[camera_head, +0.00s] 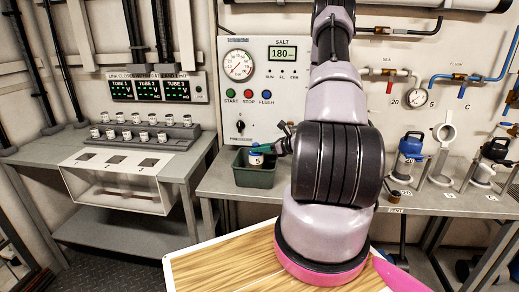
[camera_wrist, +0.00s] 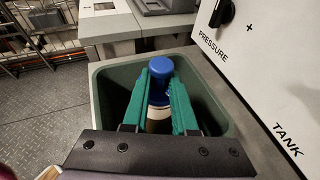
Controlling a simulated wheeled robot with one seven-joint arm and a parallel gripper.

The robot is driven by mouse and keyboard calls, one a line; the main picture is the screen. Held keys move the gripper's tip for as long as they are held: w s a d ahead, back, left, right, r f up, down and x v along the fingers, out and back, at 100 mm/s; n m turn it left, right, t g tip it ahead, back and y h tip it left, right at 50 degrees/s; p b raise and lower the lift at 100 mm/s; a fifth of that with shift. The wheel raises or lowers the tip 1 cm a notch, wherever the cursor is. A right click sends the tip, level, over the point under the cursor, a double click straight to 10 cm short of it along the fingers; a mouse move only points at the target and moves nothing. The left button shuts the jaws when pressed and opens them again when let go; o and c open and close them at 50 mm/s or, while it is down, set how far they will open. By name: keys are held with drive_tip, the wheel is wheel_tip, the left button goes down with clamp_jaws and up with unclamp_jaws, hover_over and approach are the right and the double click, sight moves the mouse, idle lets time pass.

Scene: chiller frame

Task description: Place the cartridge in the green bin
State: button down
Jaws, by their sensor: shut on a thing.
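The cartridge (camera_head: 256,157), pale with a blue cap and a "5" label, is upright at the mouth of the green bin in the head view. In the wrist view its blue cap (camera_wrist: 162,66) shows between the two green fingers of my gripper (camera_wrist: 161,88), which is shut on it. In the head view my gripper (camera_head: 277,148) reaches in from the right, partly hidden by my arm. The green bin (camera_head: 253,177) stands on the grey bench. In the wrist view its rim (camera_wrist: 100,100) surrounds the fingers and cartridge. The cartridge's lower end is hidden, so I cannot tell whether it touches the floor.
The white SALT panel (camera_head: 265,90) rises close behind the bin. A wooden tabletop (camera_head: 225,268) lies in front.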

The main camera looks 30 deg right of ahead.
drive_tip(key=c, duration=0.7)
unclamp_jaws()
